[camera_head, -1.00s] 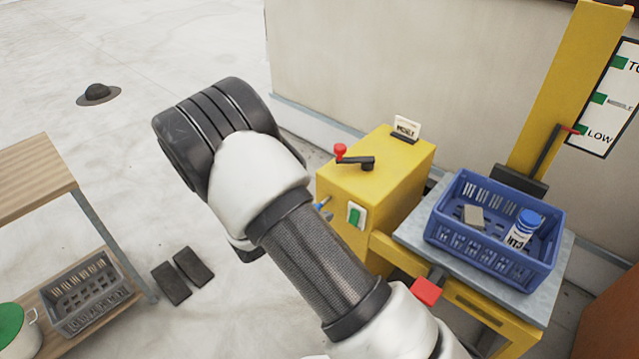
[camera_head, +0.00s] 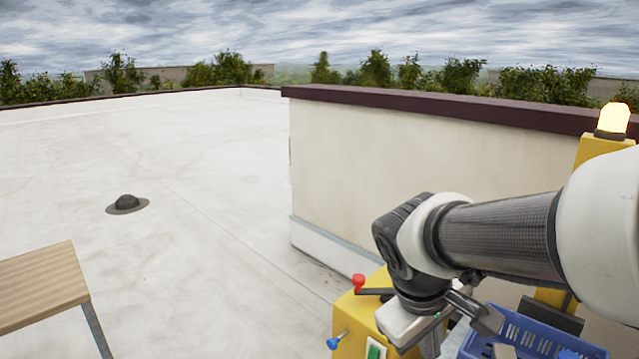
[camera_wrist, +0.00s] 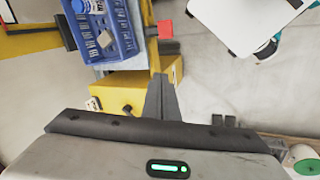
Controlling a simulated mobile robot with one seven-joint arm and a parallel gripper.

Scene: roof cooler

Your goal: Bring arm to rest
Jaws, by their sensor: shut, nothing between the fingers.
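My gripper (camera_head: 488,316) is at the lower right in the head view, in front of the yellow box and left of the blue crate. In the wrist view its two dark fingers (camera_wrist: 159,84) are together with nothing between them. They overlap the yellow box (camera_wrist: 125,95) in that picture; I cannot tell the gap. My arm is bent and reaches in from the right edge of the head view.
The yellow box (camera_head: 355,317) carries a red-knobbed crank (camera_head: 372,288). A blue crate (camera_head: 540,345) stands right of it; the wrist view shows a blue-capped container (camera_wrist: 84,5) in it. A lit beacon (camera_head: 612,118) tops the yellow post. A wooden table (camera_head: 40,285) is at left.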

